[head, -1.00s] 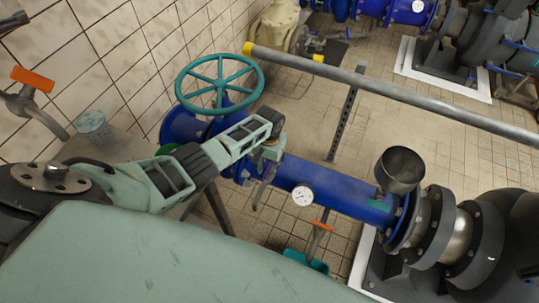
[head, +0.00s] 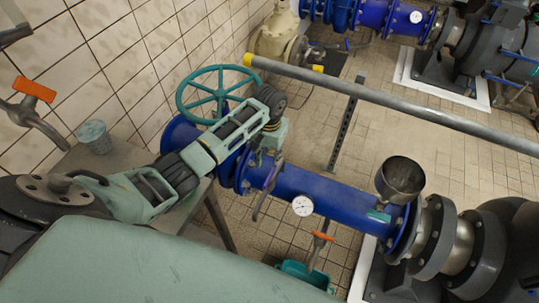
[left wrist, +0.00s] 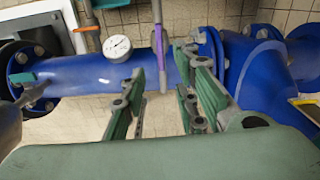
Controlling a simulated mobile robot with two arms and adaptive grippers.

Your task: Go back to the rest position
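My left arm comes in from the left in the head view. Its gripper (head: 262,196) hangs pointing down beside the blue pipe (head: 335,194), near the teal handwheel (head: 215,93). In the left wrist view the two green fingers of this gripper (left wrist: 165,108) stand apart over the blue pipe (left wrist: 80,75). Whether the fingers touch the pipe or bar cannot be told. My right gripper is in neither view.
A grey rail (head: 400,100) crosses above the pipe. A gauge (head: 303,206), a metal funnel (head: 400,175) and an orange-handled tap (head: 321,237) sit along the pipe. A cup (head: 95,137) stands on a table by the tiled wall. A teal bucket (head: 305,274) is on the floor.

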